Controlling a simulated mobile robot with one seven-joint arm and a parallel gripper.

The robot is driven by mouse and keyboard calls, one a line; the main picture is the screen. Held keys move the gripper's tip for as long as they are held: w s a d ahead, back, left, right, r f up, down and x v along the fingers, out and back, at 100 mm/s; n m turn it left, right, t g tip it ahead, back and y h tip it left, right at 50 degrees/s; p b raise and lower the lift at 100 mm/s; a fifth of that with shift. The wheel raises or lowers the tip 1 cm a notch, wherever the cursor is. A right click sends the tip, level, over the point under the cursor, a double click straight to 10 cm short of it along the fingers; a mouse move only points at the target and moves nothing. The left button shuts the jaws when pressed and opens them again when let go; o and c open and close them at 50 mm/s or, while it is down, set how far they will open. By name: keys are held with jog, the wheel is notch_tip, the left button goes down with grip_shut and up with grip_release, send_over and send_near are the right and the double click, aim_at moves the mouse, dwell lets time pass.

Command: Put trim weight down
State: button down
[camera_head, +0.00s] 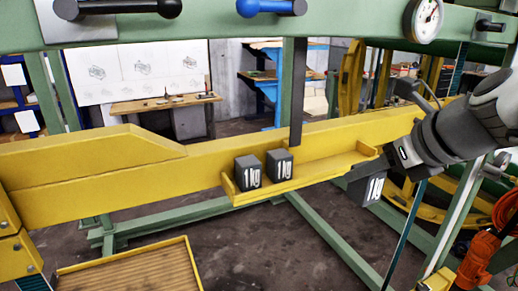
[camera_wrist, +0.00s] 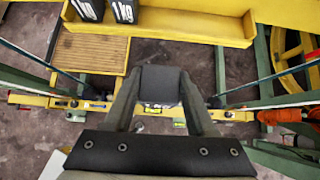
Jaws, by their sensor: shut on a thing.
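My gripper (camera_head: 392,172) is shut on a dark trim weight (camera_head: 371,189) marked 1 kg. The held weight hangs in front of the right end of a yellow ledge (camera_head: 318,178). In the wrist view the held weight (camera_wrist: 161,84) sits between the two fingers of my gripper (camera_wrist: 160,100), with the floor and yellow frame parts below it. Two more 1 kg weights, a left one (camera_head: 248,173) and a right one (camera_head: 279,166), stand upright on the left part of the ledge. They also show at the top left of the wrist view, partly cut off.
The right part of the ledge is bare. A low lip edges the ledge, which is fixed to a long yellow beam (camera_head: 100,190). A slatted wooden platform (camera_head: 130,275) lies below at left. Green frame bars (camera_head: 330,235) and an orange device (camera_head: 485,245) stand near my arm.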

jog(key=w+a+p, duration=0.1)
jog(key=w+a, duration=0.1)
jog(key=w, duration=0.3)
jog(key=w+a+p, duration=0.1)
jog(key=w+a, duration=0.1)
jog(key=w, duration=0.4)
jog(key=w+a+p, duration=0.1)
jog(key=w+a, duration=0.2)
jog(key=w, duration=0.2)
jog(key=shift+w+r, duration=0.2)
jog(key=shift+d+f+b, duration=0.1)
jog(key=shift+f+b, duration=0.2)
jog(key=shift+f, duration=1.5)
